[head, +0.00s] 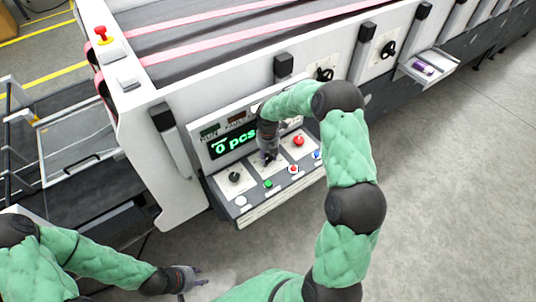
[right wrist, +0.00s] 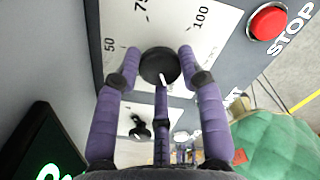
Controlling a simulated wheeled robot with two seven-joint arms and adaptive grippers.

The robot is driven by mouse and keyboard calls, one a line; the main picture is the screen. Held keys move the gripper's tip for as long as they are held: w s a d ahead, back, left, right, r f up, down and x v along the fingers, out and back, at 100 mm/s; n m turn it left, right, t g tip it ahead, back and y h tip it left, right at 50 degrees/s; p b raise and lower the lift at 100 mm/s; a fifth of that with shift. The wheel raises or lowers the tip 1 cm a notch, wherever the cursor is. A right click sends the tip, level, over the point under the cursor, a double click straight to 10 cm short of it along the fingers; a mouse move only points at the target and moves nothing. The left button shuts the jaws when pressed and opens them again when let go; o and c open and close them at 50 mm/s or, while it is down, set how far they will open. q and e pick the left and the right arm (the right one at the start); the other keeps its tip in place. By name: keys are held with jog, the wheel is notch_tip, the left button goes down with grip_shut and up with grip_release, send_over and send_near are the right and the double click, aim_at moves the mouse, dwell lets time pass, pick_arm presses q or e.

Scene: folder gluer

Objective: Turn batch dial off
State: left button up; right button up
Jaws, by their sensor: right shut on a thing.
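The control panel (head: 250,205) has a black dial (head: 235,177) at its left and a middle dial under my right gripper (head: 267,158). In the right wrist view my right gripper (right wrist: 162,66) has its purple fingers closed around the black middle dial (right wrist: 158,64). Its plate reads 50, 75 and 100. The dial's white mark points down, away from the 75. Another black dial (right wrist: 141,131) shows behind the fingers. I cannot read which dial is labelled batch. My left gripper (head: 198,278) is open and empty, low in front of the machine.
A green display (head: 234,145) reads 0 pcs. A red stop button (head: 298,141) sits right of the held dial. Green, red, blue and white buttons line the panel's front edge. A red emergency button (head: 102,34) is on the machine's top corner. The grey floor at right is clear.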

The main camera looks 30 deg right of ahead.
aim_at(268, 157)
dwell(0.3)
jog(key=o, duration=1.1)
jog(key=shift+o, duration=0.2)
notch_tip(268, 157, up, 12)
